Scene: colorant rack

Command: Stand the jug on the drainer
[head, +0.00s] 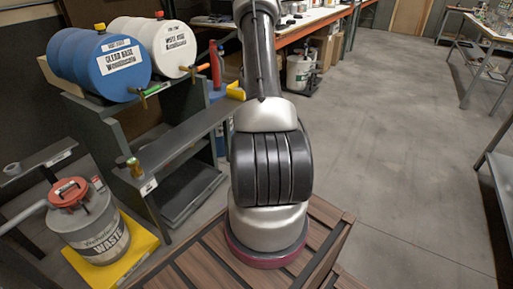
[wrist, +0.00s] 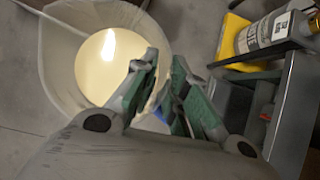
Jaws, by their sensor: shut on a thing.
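The jug (wrist: 60,80) shows in the wrist view as a wide, pale translucent vessel seen from above, with cream-coloured liquid (wrist: 95,75) inside. My gripper (wrist: 165,75) has green-padded fingers at the jug's right side and is shut on the jug there. The exact grip point is hidden by the fingers. In the head view my arm hides the gripper, and the jug does not show. I cannot pick out the drainer for sure. A grey rack (head: 118,120) with low shelves stands at the left in the head view.
A blue drum (head: 88,62) and a white drum (head: 150,38) lie on the rack, with taps in front. A waste bucket (head: 95,235) stands on a yellow tray (head: 135,262) at lower left. The floor (head: 400,130) at right is mostly clear.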

